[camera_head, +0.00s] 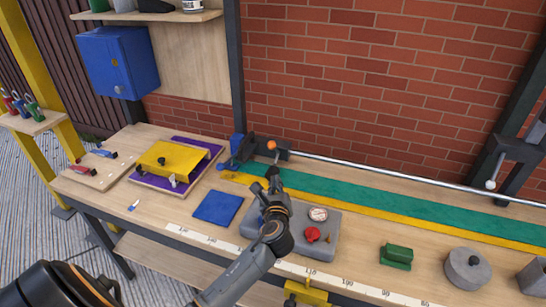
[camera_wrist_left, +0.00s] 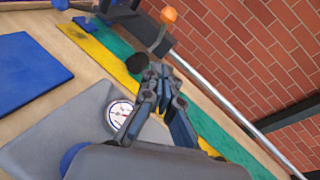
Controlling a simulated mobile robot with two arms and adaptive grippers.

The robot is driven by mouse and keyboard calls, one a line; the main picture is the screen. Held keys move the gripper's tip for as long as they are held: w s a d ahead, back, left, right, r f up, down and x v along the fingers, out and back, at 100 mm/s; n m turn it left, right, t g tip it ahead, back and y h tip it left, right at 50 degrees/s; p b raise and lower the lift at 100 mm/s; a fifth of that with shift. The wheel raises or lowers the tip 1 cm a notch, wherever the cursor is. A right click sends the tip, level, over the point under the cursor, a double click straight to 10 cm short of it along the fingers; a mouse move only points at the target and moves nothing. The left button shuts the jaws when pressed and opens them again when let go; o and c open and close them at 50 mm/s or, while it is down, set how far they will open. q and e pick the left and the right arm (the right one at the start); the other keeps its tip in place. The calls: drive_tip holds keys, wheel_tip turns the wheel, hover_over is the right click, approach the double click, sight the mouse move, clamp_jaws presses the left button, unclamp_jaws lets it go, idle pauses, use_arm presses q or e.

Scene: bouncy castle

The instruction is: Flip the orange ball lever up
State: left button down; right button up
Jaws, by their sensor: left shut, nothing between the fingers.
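The orange ball (camera_head: 272,145) sits on a short lever beside a dark bracket (camera_head: 262,148) at the back of the workbench, near the wall. In the left wrist view the orange ball (camera_wrist_left: 169,14) is at the top, with its rod running down from it. My left gripper (camera_head: 269,186) is shut and empty above the bench, in front of the lever and apart from the ball. Its fingers (camera_wrist_left: 163,88) point toward the lever side in the left wrist view. A black knob (camera_wrist_left: 160,68) shows just beyond the fingertips. My right gripper is not in view.
A grey panel (camera_head: 326,243) with a gauge and red knob lies under my left arm. A metal rail (camera_head: 390,182) runs along the wall to another bracket with a white ball (camera_head: 490,184). A blue mat (camera_head: 217,207) and yellow box (camera_head: 165,160) are to the left.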

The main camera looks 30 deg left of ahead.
use_arm(q)
drive_tip(key=r+p+x, duration=0.1)
drive_tip(key=r+x, duration=0.1)
drive_tip(key=x, duration=0.9)
drive_tip(key=shift+a+r, duration=0.4)
drive_tip(key=shift+a, duration=0.1)
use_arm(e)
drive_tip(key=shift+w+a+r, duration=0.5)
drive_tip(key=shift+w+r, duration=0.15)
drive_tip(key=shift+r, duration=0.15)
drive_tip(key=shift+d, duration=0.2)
